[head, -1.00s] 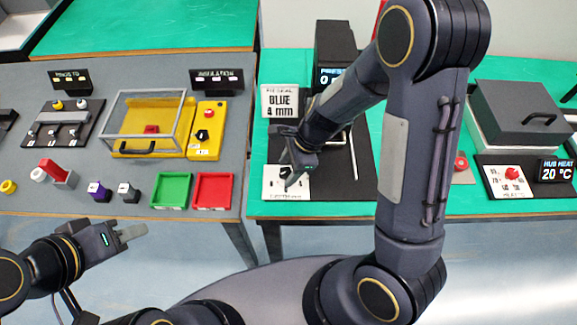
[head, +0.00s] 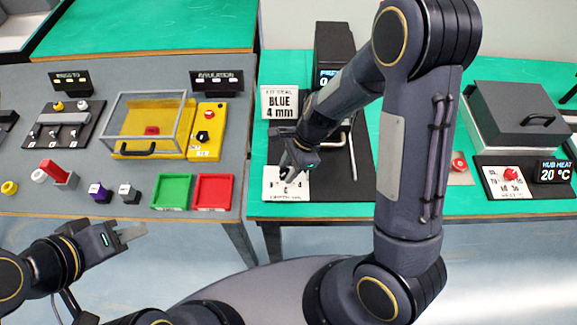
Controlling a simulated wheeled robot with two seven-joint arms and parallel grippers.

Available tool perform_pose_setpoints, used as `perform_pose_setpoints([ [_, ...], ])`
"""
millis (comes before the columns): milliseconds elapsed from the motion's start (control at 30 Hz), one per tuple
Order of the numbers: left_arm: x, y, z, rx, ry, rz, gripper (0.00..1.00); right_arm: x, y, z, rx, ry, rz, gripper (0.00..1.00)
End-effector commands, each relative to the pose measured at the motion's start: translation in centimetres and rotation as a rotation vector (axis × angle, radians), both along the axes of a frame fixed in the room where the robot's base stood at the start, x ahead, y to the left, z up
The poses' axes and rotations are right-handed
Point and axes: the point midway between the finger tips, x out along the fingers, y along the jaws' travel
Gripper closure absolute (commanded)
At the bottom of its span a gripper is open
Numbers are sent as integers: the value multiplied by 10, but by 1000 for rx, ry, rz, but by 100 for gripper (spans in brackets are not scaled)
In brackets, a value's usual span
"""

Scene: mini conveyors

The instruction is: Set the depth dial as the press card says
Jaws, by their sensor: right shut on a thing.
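The press card (head: 281,102) stands at the back left of the press and reads "BLUE 4 mm", with a smaller line above it. The depth dial sits on a white plate (head: 272,190) at the front left of the black press base (head: 335,186). My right gripper (head: 287,171) is at the dial, shut on it, and hides most of it and its pointer. Some marks show on the plate, too small to read surely. My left gripper (head: 131,235) is in front of the grey table, empty, with its fingers apart.
The press column (head: 334,48) stands behind my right arm, its display mostly hidden. A yellow insulation station (head: 208,115), a green tray (head: 172,176) and a red tray (head: 228,177) are to the left. A hub heater (head: 520,115) is to the right.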

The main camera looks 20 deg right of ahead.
Motion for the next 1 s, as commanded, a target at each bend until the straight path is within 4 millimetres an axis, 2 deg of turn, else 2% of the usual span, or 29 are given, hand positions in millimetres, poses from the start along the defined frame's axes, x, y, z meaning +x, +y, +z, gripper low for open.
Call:
perform_pose_setpoints([
  [433, 0, 0, 9, 0, 0, 0, 64, 4, 1, 1, 0, -2, 407, 90],
  [1000, 0, 0, 4, 0, 0, 0, 64, 7, 4, 0, 1, -2, 950, 90],
])
